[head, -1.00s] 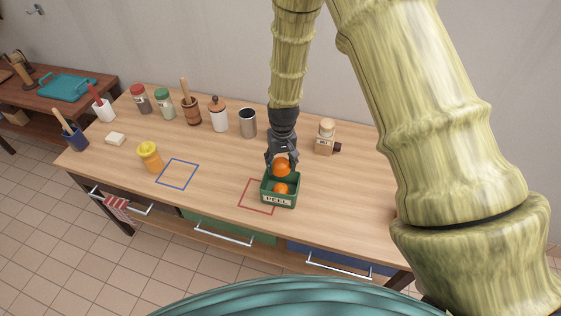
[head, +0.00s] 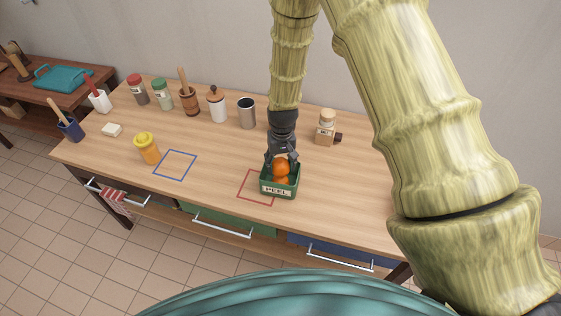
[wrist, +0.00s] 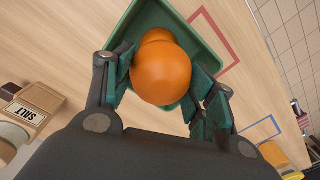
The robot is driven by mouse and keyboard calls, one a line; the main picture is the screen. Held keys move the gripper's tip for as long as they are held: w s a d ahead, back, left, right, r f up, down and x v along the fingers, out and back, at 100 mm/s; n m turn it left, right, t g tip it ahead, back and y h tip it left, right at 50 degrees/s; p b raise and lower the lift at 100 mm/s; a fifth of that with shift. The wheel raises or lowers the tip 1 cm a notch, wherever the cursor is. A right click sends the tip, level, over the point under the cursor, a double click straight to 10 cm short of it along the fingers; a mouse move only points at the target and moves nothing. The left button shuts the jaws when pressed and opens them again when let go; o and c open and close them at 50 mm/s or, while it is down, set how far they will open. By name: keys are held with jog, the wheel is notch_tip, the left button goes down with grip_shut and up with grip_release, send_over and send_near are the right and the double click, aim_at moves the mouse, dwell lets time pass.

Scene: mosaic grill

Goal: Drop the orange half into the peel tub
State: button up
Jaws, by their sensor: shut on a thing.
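The green peel tub (head: 278,190), labelled PEEL, stands on the table, partly over the right side of a red outlined square. My gripper (head: 282,161) points down over the tub and is shut on an orange piece (head: 281,166). In the wrist view my gripper's fingers (wrist: 165,88) sit on both sides of this orange piece (wrist: 161,74). A second orange piece (head: 280,180) lies in the tub, just below or touching the held one. The wrist view shows the tub's wall (wrist: 208,45) around them; the tub floor is mostly hidden.
A red square (head: 256,187) and a blue square (head: 175,165) mark the table. A metal cup (head: 246,113), jars and a mortar line the back. The table right of the tub is clear.

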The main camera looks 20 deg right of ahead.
jog(key=shift+f, duration=0.1)
jog(key=o, duration=1)
jog(key=shift+c, duration=0.2)
notch_tip(320, 180, up, 12)
jog(key=shift+d, duration=0.2)
dwell(0.6)
